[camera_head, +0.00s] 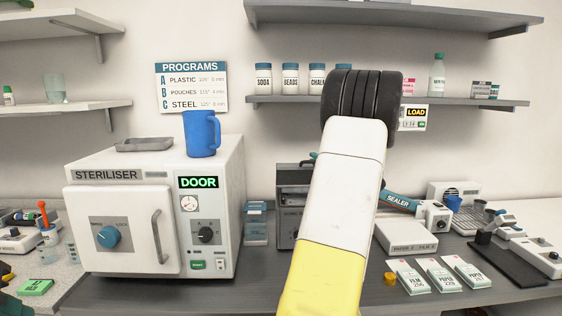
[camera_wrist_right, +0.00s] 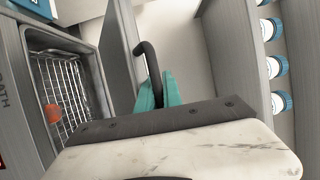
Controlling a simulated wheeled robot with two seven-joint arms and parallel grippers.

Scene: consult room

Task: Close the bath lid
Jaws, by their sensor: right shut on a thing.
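The bath (camera_head: 287,232) is a grey metal box on the counter, partly hidden behind my right arm in the head view. In the right wrist view its open top shows a wire basket (camera_wrist_right: 70,85) with an orange piece inside. The lid (camera_wrist_right: 121,45) is a grey panel standing raised along the bath's edge. A dark curved handle (camera_wrist_right: 146,58) shows by the lid. My right gripper (camera_wrist_right: 155,93), with teal fingers, is shut on this handle. Its wrist covers the lower part of that view.
A white steriliser (camera_head: 120,215) with a blue jug (camera_head: 201,135) on top stands left of the bath. A shelf (camera_head: 290,99) with jars hangs above.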

